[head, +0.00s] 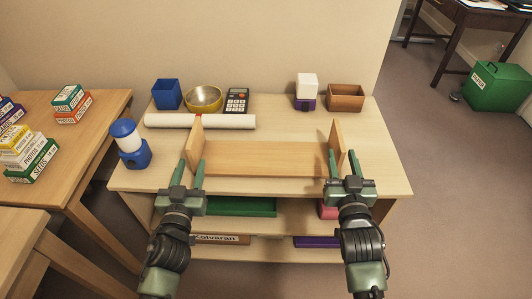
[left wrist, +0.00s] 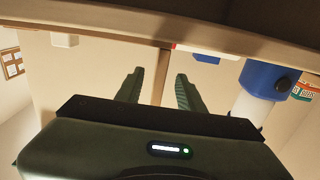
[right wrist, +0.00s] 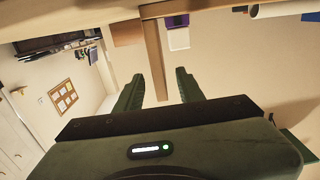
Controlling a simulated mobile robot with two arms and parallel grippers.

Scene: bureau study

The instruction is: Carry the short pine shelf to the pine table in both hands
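The short pine shelf, a flat board (head: 265,157) with an upright panel at each end, lies on top of a light wood unit (head: 385,180). My left gripper (head: 190,172) is open at the near edge of the left end panel (head: 195,135). In the left wrist view that panel (left wrist: 162,75) shows between the spread fingers, with gaps on both sides. My right gripper (head: 344,164) is open at the right end panel (head: 336,140). In the right wrist view this panel (right wrist: 154,55) runs between the open fingers. Which table is the pine table I cannot tell.
Behind the shelf are a white roll (head: 215,121), blue box (head: 167,94), bowl (head: 204,98), calculator (head: 237,100), white-and-purple item (head: 306,92) and brown box (head: 346,96). A blue-and-white jar (head: 129,143) stands left. Boxes fill part of the left table (head: 98,125). Floor is open right.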

